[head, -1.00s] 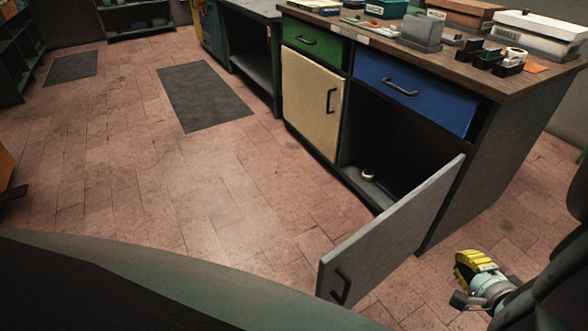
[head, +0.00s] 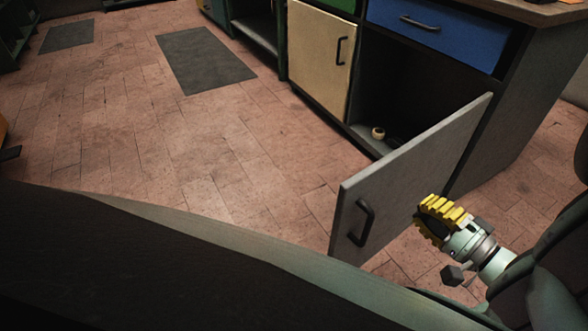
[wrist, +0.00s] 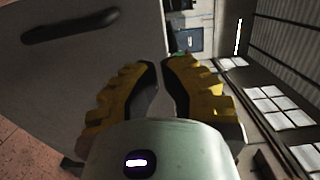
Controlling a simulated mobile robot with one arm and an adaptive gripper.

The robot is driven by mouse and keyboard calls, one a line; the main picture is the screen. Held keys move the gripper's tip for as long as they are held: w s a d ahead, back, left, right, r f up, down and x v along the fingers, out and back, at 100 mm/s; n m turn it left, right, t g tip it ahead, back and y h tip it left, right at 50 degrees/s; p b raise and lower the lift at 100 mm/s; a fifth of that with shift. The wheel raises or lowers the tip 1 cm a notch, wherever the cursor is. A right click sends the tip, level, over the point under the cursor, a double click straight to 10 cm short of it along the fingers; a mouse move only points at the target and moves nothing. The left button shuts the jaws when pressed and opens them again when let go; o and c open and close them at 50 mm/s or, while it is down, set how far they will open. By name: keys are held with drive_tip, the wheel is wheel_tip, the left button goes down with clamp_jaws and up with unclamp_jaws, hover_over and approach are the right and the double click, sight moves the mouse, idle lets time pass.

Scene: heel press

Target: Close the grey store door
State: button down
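The grey store door (head: 410,175) stands wide open, swung out from the cabinet below the blue drawer. Its outer face, with a dark bar handle (head: 365,222) near the free edge, is towards me. My gripper (head: 440,212), with yellow ribbed fingers, is on this outer side, right of the handle. Its fingertips (wrist: 160,62) are together with only a narrow gap, and nothing is between them. In the wrist view the door (wrist: 105,65) fills the left, with its handle (wrist: 70,26) at upper left. I cannot tell whether the fingers touch the door.
The open compartment (head: 405,95) holds a small cream roll (head: 378,133) near its front. A closed cream door (head: 318,60) and a closed blue drawer (head: 437,32) adjoin it. The tiled floor (head: 230,140) left of the door is clear, with a dark mat (head: 205,60) farther back.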

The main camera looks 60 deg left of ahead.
sight(376, 173)
drive_tip(key=a, duration=0.3)
drive_tip(key=a+b, duration=0.1)
drive_tip(key=a, duration=0.3)
drive_tip(key=a+b, duration=0.1)
drive_tip(key=a, duration=0.2)
drive_tip(key=shift+s+a, duration=0.3)
